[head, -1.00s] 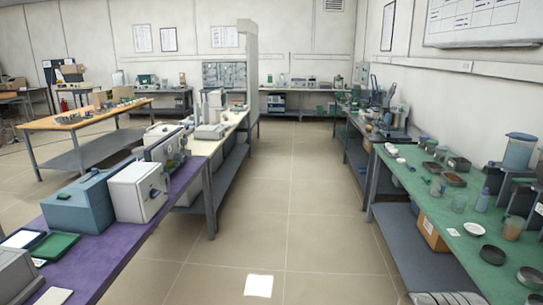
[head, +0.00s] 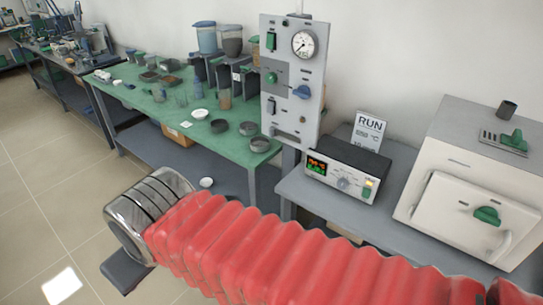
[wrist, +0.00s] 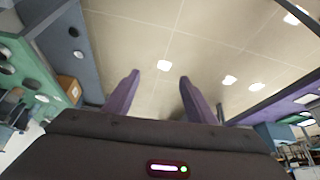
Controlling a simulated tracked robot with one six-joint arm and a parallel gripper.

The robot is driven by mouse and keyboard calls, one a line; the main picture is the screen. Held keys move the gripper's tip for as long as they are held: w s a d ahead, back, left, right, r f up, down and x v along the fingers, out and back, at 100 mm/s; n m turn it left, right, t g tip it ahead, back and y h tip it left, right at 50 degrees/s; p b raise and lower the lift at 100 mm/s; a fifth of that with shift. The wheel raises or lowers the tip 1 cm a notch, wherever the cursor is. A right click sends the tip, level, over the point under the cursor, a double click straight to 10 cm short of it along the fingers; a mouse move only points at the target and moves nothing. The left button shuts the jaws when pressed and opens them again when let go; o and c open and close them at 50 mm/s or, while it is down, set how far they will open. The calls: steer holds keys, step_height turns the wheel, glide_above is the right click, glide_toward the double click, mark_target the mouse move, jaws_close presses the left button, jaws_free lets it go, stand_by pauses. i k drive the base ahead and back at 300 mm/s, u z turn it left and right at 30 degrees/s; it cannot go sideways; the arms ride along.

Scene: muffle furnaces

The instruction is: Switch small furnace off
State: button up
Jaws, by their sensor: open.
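A pale box furnace (head: 470,195) stands on the grey bench at the right of the head view, its door shut, with a green handle. I cannot tell for sure whether it is the small furnace. Left of it is a control box (head: 345,172) with a lit display, a knob and a glowing yellowish switch. A card (head: 367,132) reading RUN stands behind the box. My gripper (wrist: 160,78) is open and empty in the wrist view, its two purple fingers apart above the floor, away from the furnace. The head view does not show the fingers.
My red-sleeved arm crosses the front of the head view. An upright panel (head: 292,80) with a gauge and knobs stands left of the control box. A green bench (head: 165,105) with jars and dishes lies further left. The floor (head: 40,180) at left is clear.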

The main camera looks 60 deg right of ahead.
mark_target(365, 192)
steer(key=z, duration=2.3)
